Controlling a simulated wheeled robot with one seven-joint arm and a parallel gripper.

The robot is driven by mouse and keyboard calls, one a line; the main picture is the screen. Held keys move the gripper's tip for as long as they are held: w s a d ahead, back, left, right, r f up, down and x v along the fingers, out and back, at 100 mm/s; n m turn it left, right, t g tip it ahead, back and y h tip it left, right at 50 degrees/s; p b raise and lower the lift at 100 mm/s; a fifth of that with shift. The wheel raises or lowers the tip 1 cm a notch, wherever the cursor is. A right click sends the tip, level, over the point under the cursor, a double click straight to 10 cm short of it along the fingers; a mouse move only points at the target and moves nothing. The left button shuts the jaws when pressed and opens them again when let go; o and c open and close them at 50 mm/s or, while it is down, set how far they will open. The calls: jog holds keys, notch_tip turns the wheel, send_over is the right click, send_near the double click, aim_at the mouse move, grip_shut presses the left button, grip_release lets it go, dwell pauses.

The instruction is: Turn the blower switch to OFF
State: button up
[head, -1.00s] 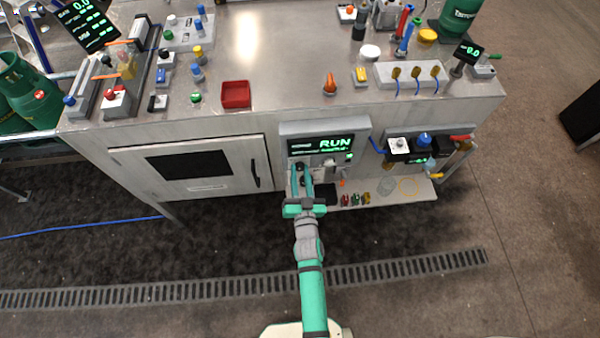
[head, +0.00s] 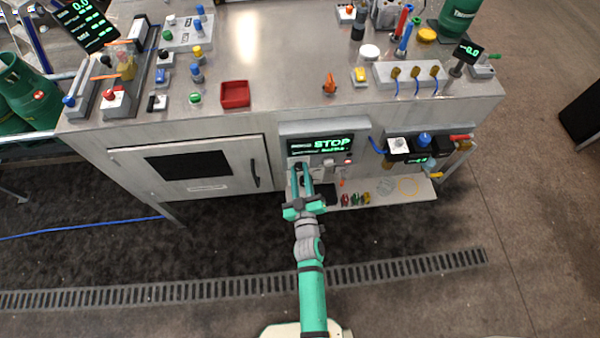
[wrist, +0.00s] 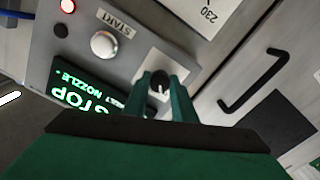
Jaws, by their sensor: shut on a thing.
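A black rotary switch (wrist: 160,86) with a white pointer line sits on the grey control panel (wrist: 85,22) in the wrist view. No label beside it can be read, as my fingers cover part of the area. My gripper (wrist: 161,92) is shut on this switch, one green finger on each side of it. In the head view my gripper (head: 300,168) reaches the panel's left part, below the display (head: 325,146), which reads STOP. The switch is mostly hidden there by the fingers. A small red light (head: 348,161) glows on the panel.
A white START button (wrist: 103,44) stands near the switch. A cabinet door with a black handle (head: 255,173) is left of the panel. A narrow shelf (head: 410,193) with small coloured parts juts out at right. The floor in front is clear.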

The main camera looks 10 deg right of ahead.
jog(key=shift+n, duration=0.6)
jog(key=o, duration=1)
jog(key=shift+o, duration=0.2)
jog(key=shift+s, duration=0.1)
jog(key=s, duration=1)
jog(key=shift+s, duration=0.35)
